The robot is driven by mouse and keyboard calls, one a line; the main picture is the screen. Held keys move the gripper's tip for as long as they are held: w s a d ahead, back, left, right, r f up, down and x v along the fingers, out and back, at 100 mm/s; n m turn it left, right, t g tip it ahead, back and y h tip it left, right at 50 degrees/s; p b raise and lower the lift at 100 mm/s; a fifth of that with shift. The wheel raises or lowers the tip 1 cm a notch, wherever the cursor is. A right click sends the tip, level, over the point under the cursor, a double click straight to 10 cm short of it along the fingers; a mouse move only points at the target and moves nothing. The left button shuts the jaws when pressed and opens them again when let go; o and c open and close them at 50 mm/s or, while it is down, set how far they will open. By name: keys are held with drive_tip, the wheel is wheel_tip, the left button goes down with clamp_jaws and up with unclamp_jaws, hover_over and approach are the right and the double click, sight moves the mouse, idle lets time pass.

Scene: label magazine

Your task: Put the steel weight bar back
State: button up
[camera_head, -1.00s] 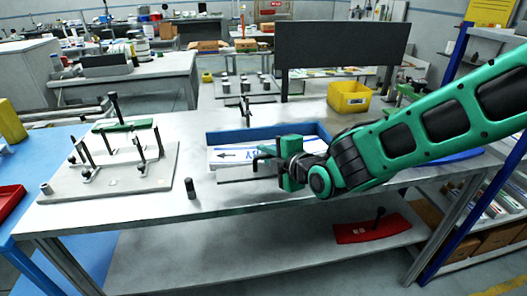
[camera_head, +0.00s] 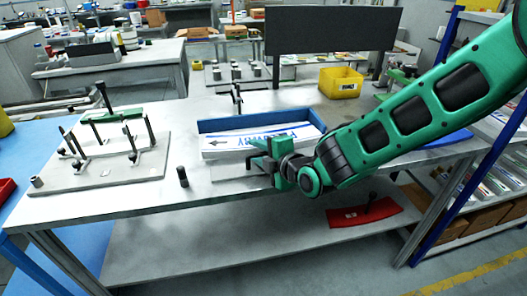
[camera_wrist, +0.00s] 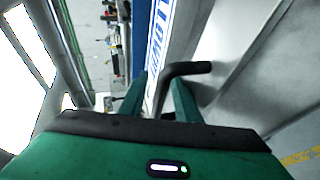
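The steel weight bar (camera_head: 230,172) appears as a flat grey piece on the table in front of the blue label magazine (camera_head: 219,127); my gripper hides its right part. Its black bent handle (camera_wrist: 188,69) shows in the wrist view. My gripper (camera_head: 262,155) is at the magazine's front right, fingers pointing left. In the wrist view my gripper (camera_wrist: 160,88) is open, with the handle's stem between the fingers and gaps on both sides. White labels (camera_head: 255,139) with blue print and an arrow lie in the magazine.
A fixture plate (camera_head: 100,172) with posts and a green clamp stands at the left. A small dark cylinder (camera_head: 183,177) stands near the front edge. A yellow bin (camera_head: 341,83) and a dark panel (camera_head: 333,30) are behind. A red piece (camera_head: 365,213) lies on the lower shelf.

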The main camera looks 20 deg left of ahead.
drive_tip(key=v, duration=1.2)
drive_tip(key=shift+d+r, duration=0.1)
